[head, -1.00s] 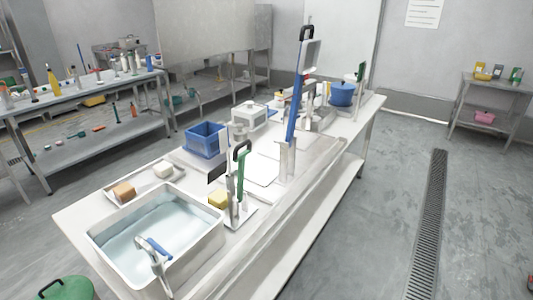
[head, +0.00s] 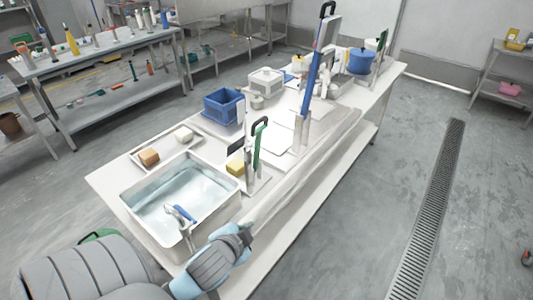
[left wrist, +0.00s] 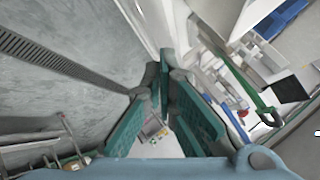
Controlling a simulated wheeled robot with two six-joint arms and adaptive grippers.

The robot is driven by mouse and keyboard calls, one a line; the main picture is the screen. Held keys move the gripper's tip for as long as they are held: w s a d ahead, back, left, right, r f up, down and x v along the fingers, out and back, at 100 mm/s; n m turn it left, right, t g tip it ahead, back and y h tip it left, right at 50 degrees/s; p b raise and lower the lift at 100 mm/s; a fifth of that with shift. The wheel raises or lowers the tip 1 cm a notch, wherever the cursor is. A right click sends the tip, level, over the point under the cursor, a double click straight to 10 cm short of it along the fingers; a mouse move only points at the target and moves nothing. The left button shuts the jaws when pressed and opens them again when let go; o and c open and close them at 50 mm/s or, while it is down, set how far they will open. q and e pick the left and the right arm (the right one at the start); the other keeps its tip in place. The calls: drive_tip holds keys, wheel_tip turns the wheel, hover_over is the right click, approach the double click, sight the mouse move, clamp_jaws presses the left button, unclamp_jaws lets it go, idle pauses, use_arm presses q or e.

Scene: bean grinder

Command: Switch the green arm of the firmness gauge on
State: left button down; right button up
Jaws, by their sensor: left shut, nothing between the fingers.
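The firmness gauge has a green arm (head: 257,148) with a black looped handle at its top; it stands upright on the white table behind the basin's right corner. A yellow block (head: 235,167) sits at its foot. In the left wrist view the green arm (left wrist: 243,85) is on the right side, apart from my fingers. My left gripper (head: 245,234) is at the table's front edge, nearer than the gauge and to the right of the basin. It is shut and empty, touching nothing that I can see. My right gripper is not in view.
A basin of water (head: 178,192) holds a blue-handled tool. A tall blue-armed device (head: 312,82) stands behind the gauge. A tray with two blocks (head: 142,163) and a blue crate (head: 223,105) are farther back.

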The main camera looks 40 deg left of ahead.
use_arm(q)
drive_tip(key=w+a+r+m+t, duration=0.3)
drive_tip(key=w+r+m+t, duration=0.5)
drive_tip(key=r, duration=0.8)
drive_tip(key=w+m, duration=0.1)
drive_tip(key=w, duration=0.2)
drive_tip(key=shift+w, duration=0.15)
drive_tip(key=w+a, duration=0.6)
drive_tip(key=w, duration=0.3)
drive_tip(key=shift+w+a+f, duration=0.2)
drive_tip(key=shift+w+a, duration=0.1)
drive_tip(key=shift+a, duration=0.1)
